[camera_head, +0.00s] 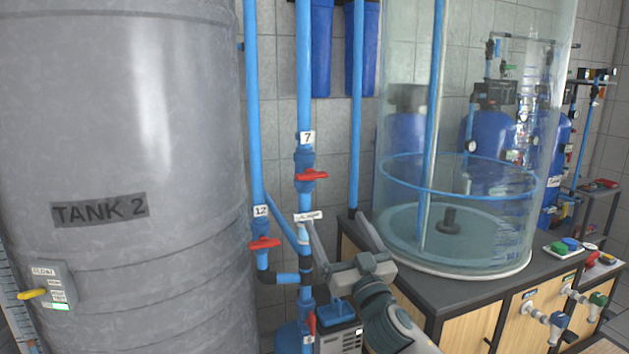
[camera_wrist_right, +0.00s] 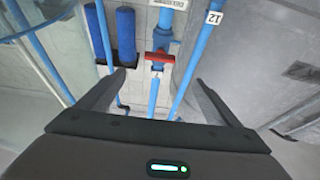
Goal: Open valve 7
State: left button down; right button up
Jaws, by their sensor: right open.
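Valve 7 is a blue fitting on a vertical blue pipe, under a white label "7" (camera_head: 307,138) in the head view. Its red handle (camera_head: 311,174) lies across the pipe. My right gripper (camera_head: 336,222) is below and right of that handle, fingers pointing up, open and empty. In the right wrist view, a red handle (camera_wrist_right: 160,59), apparently valve 7's, lies crosswise beyond the gap between the open fingers (camera_wrist_right: 160,79). It appears apart from both fingers. My left gripper is not in view.
Left of valve 7 is valve 12's red handle (camera_head: 264,243), below its label (camera_head: 261,211). Grey Tank 2 (camera_head: 130,120) fills the left. A clear cylinder (camera_head: 455,110) stands on a dark-topped cabinet (camera_head: 440,293) at right. Blue filter housings (camera_head: 361,50) hang behind the pipes.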

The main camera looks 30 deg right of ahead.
aim_at(314, 178)
jog(key=p+x, duration=0.6)
jog(key=x, duration=0.9)
jog(key=shift+s+d+p, duration=0.1)
jog(key=shift+p, duration=0.2)
jog(key=shift+w+d+r, duration=0.1)
jog(key=shift+w, duration=0.5)
jog(key=c, duration=1)
